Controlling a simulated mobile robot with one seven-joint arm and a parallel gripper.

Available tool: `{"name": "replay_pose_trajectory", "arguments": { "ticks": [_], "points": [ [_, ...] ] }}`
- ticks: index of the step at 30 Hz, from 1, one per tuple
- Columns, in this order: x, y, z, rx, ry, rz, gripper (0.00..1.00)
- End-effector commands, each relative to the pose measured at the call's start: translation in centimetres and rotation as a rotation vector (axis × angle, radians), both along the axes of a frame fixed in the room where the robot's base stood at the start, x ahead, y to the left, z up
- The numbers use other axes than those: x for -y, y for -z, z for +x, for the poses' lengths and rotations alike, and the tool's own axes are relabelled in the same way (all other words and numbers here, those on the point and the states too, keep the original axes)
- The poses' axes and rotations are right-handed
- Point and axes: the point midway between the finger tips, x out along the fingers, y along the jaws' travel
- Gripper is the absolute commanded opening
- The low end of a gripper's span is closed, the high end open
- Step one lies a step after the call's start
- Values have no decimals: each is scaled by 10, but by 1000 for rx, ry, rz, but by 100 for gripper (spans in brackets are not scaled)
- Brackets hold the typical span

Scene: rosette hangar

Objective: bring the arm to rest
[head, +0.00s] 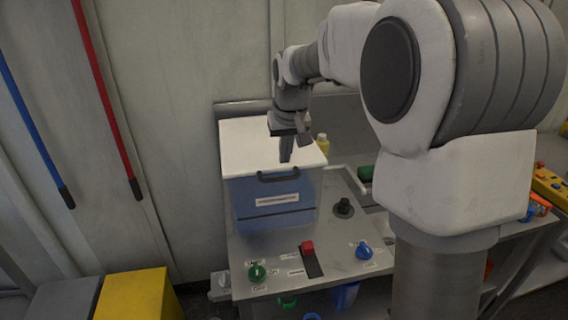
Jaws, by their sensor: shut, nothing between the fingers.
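My arm reaches in from the right side of the head view, bent over the work table (262,273). My gripper (285,158) points downward, with its fingers shut and nothing between them. In the picture it overlaps the white lid (240,145) of a blue box (290,218). I cannot tell whether the fingertips touch the lid or are a little above it. The box has a dark handle (278,175) and a label on its front. The lid looks closed.
A yellow bottle (322,143) stands behind the box. A yellow block (139,296) is at lower left. Red and blue poles lean on the wall.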

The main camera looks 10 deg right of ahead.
Motion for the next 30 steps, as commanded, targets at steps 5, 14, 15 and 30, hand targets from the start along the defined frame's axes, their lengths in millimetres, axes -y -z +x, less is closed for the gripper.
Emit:
{"name": "replay_pose_trajectory", "arguments": {
  "ticks": [5,14,15,30],
  "points": [
    [0,-36,-16,6,2,1,0],
    [0,-63,-31,6,1,0,0],
    [0,-65,-35,8,0,-1,0],
    [-2,-69,-187,91,2,-17,0]
  ]
}}
